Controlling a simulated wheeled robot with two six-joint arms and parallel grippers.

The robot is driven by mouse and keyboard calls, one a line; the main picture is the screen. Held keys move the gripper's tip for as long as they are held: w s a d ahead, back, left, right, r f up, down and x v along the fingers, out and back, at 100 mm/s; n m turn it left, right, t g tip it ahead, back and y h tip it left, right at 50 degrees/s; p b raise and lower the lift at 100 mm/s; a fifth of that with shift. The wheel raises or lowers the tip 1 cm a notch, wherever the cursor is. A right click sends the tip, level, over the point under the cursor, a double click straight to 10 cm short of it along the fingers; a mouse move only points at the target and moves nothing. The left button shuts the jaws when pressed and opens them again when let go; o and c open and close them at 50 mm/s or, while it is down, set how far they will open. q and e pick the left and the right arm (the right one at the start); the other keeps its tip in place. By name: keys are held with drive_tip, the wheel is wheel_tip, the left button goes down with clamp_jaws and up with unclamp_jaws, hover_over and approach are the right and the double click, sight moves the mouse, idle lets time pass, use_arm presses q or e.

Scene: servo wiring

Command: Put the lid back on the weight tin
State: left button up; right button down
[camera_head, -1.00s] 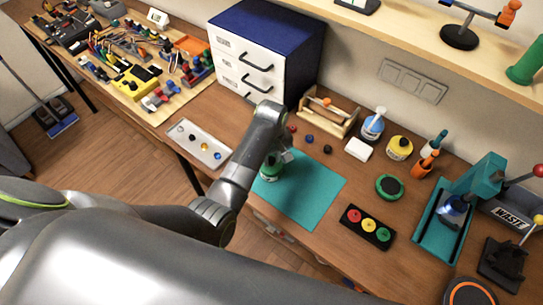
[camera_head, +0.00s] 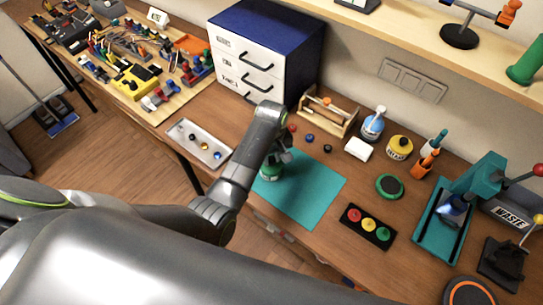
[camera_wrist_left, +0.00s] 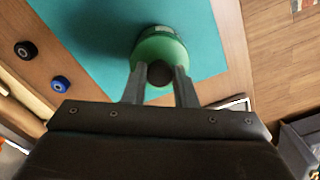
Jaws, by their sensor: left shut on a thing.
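My left gripper (camera_head: 283,158) is over the teal mat (camera_head: 312,190), pointing down. In the left wrist view my left gripper (camera_wrist_left: 160,82) has its two fingers closed on a dark round knob (camera_wrist_left: 159,73), which looks like the knob of the lid. Directly beyond the knob is the round green weight tin (camera_wrist_left: 160,45), with a pale label at its far edge. The tin also shows in the head view (camera_head: 268,172), on the mat and partly hidden by my arm. Whether the lid touches the tin's rim cannot be told. My right gripper is out of view.
A white tray (camera_head: 186,147) with small pieces lies left of the mat. Red, blue and black caps (camera_head: 327,149) lie behind it. A drawer cabinet (camera_head: 240,72) stands behind.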

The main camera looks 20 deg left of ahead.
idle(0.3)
use_arm(q)
drive_tip(key=o, duration=1.5)
drive_tip(key=shift+r, duration=3.5)
drive_tip(key=shift+c, duration=0.3)
clamp_jaws()
drive_tip(key=shift+f, duration=0.15)
